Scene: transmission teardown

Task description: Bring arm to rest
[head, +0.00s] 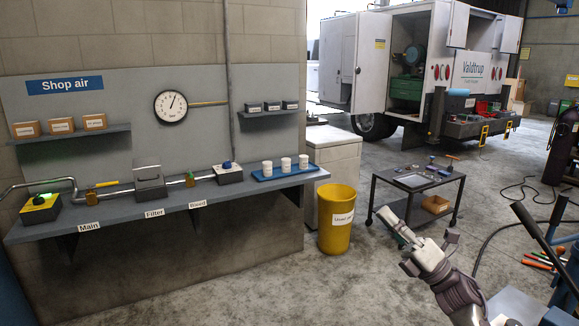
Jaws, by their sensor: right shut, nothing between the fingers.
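My right gripper (392,222) is at the end of the light grey arm (438,268) that comes in from the lower right. It is shut and empty, pointing up and to the left. In the picture it lies just below the black cart, over open floor, and touches nothing that I can see. My left gripper is not in view.
A black cart (413,186) with tools stands behind the gripper. A yellow bin (336,232) stands left of it. A wall bench (130,213) carries the shop air parts. A white service truck (465,65) is behind. Floor at front centre is clear; hoses and tools lie right.

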